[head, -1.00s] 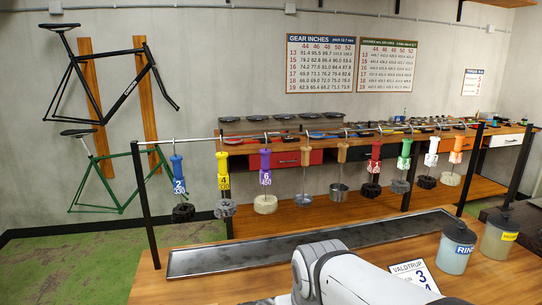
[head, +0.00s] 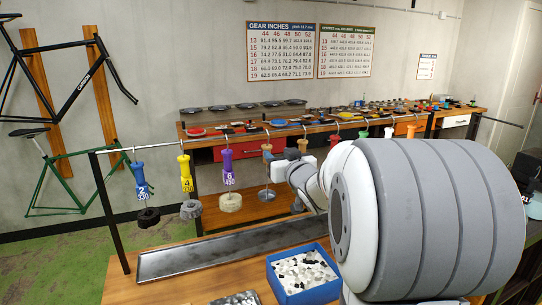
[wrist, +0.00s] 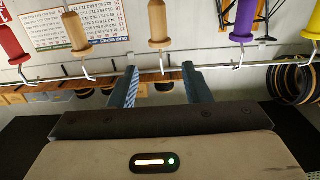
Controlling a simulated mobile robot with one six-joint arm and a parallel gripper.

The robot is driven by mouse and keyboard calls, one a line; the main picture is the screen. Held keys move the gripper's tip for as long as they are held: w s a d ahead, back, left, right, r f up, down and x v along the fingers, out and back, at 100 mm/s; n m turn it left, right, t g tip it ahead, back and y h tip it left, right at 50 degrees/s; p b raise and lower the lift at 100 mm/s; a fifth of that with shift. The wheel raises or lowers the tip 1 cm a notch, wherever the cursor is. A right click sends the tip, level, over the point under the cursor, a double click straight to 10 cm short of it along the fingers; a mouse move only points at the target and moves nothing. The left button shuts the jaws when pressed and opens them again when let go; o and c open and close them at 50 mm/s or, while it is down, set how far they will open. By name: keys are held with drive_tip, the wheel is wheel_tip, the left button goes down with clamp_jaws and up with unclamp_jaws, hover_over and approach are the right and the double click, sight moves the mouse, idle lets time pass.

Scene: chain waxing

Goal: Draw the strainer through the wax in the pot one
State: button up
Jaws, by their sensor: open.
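Several tools with coloured handles hang by hooks from a metal bar (head: 160,144). One with a tan handle (head: 267,149) carries a flat round metal end (head: 266,194); I cannot tell surely whether it is the strainer. A second tan handle (head: 303,146) hangs to its right, partly behind my arm. My gripper (head: 277,158) is open beside the first tan handle. In the wrist view, which is upside down, my gripper (wrist: 160,86) has its fingers apart, with this tan handle (wrist: 158,24) ahead between them. No wax pot marked one is recognisable.
A purple-handled tool (head: 227,168) hangs just left. A long metal trough (head: 215,249) lies below the bar. A blue bin (head: 306,293) of black and white pieces stands in front, beside a silver tray (head: 236,299). My arm hides the right side.

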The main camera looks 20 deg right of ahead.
sight(268, 145)
drive_tip(key=w+p, duration=0.1)
drive_tip(key=w, duration=0.8)
drive_tip(key=shift+p, duration=0.3)
drive_tip(key=shift+w+f+b, duration=0.2)
drive_tip(key=shift+f+b, duration=0.35)
drive_tip(key=shift+f, duration=0.05)
drive_tip(key=shift+w+f+b, duration=0.15)
drive_tip(key=shift+f+b, duration=0.35)
drive_tip(key=shift+f, duration=0.05)
drive_tip(key=shift+f+b, duration=0.55)
drive_tip(key=shift+b, duration=0.1)
drive_tip(key=shift+s, duration=0.1)
clamp_jaws()
drive_tip(key=shift+r, duration=0.1)
